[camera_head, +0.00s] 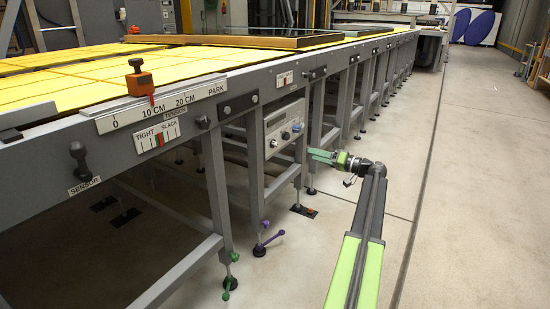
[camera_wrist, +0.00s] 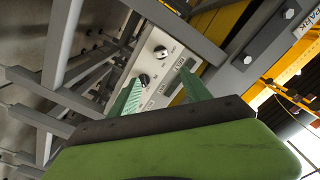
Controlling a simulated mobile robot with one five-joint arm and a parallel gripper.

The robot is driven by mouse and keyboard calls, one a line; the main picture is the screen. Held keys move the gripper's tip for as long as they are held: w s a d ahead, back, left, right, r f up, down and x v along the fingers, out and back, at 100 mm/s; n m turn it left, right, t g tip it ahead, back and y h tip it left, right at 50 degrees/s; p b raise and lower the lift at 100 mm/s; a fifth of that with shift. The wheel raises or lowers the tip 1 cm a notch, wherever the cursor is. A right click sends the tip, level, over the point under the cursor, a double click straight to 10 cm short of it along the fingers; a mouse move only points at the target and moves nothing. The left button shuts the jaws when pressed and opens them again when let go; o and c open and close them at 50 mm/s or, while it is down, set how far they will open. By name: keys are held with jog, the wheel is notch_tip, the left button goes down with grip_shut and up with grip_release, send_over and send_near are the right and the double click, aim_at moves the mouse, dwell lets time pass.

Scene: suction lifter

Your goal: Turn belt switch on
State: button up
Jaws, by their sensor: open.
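A grey control panel (camera_head: 285,122) is mounted under the side of the yellow-topped conveyor and carries several small knobs. In the wrist view, the panel (camera_wrist: 164,66) shows an upper knob (camera_wrist: 161,51) and a lower dark knob (camera_wrist: 144,79). Their small lettering is too blurred to read, so I cannot tell which is the belt switch or how it is set. My gripper (camera_head: 321,156) is open and empty, to the right of the panel and apart from it. In the wrist view, its green fingers (camera_wrist: 160,74) stand on either side of the panel, with the lower knob near the left finger.
The conveyor's grey legs (camera_head: 218,180) and crossbars stand close around the panel. An orange slider (camera_head: 139,82), a tension scale (camera_head: 157,136) and a black sensor knob (camera_head: 79,158) sit on the near rail. The floor (camera_head: 460,190) at right is clear.

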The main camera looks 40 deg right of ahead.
aim_at(278, 145)
jog(key=x, duration=1.7)
jog(key=shift+w+a, duration=0.25)
grip_shut()
